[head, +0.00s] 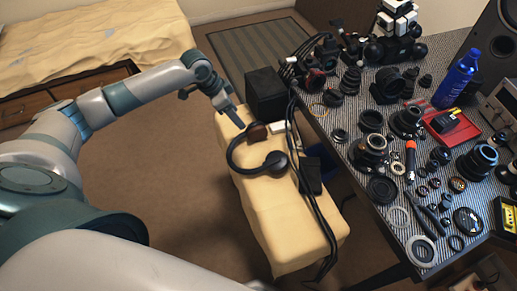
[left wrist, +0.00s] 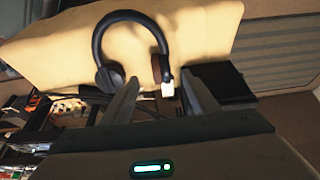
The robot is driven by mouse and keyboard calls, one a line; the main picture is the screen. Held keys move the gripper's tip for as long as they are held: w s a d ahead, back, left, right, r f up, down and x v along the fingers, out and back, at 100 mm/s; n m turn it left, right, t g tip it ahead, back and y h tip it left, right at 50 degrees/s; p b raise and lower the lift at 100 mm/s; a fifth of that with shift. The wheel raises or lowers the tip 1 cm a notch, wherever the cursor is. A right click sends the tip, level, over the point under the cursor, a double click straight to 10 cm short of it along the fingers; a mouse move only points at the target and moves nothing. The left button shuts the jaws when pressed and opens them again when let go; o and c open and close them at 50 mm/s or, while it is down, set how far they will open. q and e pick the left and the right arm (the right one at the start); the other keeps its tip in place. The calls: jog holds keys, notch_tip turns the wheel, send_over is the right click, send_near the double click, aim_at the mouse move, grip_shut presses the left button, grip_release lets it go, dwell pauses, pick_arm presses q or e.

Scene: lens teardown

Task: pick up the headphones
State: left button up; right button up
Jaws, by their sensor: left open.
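The black headphones (head: 234,150) lie on a bench with a tan cover (head: 262,215), with one round black ear cup and one brown ear cup. In the left wrist view the headphones (left wrist: 101,47) show their band at the top and both cups toward my gripper. My left gripper (head: 238,124) is above the bench beside the brown cup; in the left wrist view its two fingers (left wrist: 158,100) are apart, with the brown cup between and beyond them. I cannot tell whether a finger touches the cup. My right gripper is not in view.
A black box (head: 265,94) stands on the bench behind the headphones, and a small white block (head: 278,128) lies beside it. Black cables run along the bench's right side. A table (head: 337,160) crowded with lens parts stands at the right. The floor left of the bench is clear.

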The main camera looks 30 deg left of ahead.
aim_at(249, 130)
pick_arm(q)
jog(key=x, duration=0.7)
jog(key=shift+p, duration=0.35)
jog(key=shift+w+d+f, duration=0.15)
jog(key=shift+f, duration=0.4)
jog(key=shift+w+d+f, duration=0.2)
jog(key=shift+f, duration=0.15)
jog(key=p+x, duration=0.1)
jog(key=x, duration=0.2)
jog(key=shift+r, duration=0.1)
jog(key=shift+w+d+f, duration=0.15)
jog(key=shift+w+f, duration=0.05)
jog(key=shift+f, duration=0.15)
jog(key=shift+w+f, duration=0.1)
jog(key=shift+f, duration=0.25)
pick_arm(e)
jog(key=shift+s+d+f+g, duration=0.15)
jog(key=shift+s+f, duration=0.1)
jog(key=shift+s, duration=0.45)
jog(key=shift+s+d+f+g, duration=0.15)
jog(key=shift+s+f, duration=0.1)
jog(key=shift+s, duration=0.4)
